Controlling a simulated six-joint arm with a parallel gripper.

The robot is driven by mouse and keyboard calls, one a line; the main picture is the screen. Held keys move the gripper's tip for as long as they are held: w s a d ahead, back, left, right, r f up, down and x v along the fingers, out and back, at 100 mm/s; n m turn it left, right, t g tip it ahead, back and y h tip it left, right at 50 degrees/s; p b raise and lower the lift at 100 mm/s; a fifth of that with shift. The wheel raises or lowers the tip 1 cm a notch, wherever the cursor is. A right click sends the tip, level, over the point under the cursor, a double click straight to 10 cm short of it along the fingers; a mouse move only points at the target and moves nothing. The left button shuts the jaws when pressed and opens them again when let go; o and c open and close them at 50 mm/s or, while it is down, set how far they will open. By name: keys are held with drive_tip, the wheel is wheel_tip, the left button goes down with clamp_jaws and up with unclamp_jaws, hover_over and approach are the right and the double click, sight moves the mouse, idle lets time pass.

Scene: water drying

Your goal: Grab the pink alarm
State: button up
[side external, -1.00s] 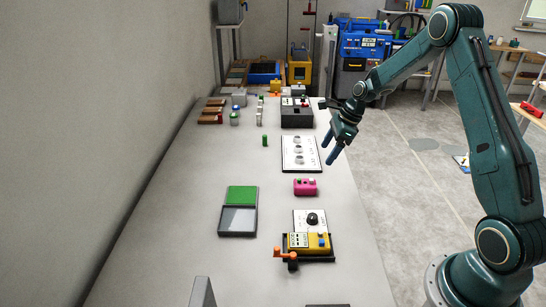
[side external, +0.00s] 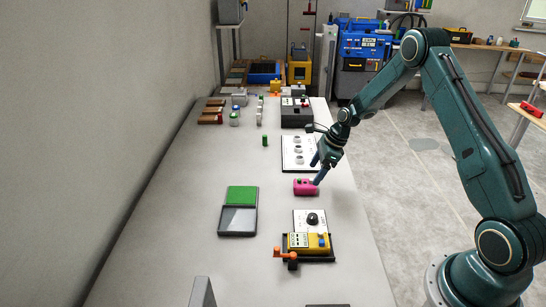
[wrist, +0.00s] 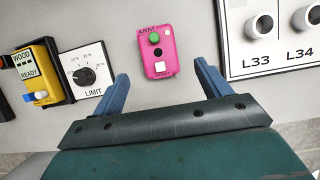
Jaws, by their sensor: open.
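The pink alarm (side external: 304,187) is a small pink box lying on the table. In the wrist view the pink alarm (wrist: 156,50) shows a green button, a dark button and white labels, and it lies beyond the fingertips, roughly midway between them. My gripper (side external: 316,172) is above the table close to the alarm, and one finger overlaps its right end in the side view. In the wrist view my gripper (wrist: 161,75) has its two blue fingers spread wide with nothing between them. I cannot tell the exact height above the alarm.
A white panel with knobs (side external: 298,150) lies behind the alarm. A green and grey case (side external: 240,197) lies to the left. The table between is clear.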

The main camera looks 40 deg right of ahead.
sight(311, 179)
drive_tip(key=shift+f, duration=0.1)
drive_tip(key=shift+x, duration=2.6)
drive_tip(key=c, duration=1.2)
drive_tip(key=shift+o, duration=0.2)
wheel_tip(311, 179, up, 20)
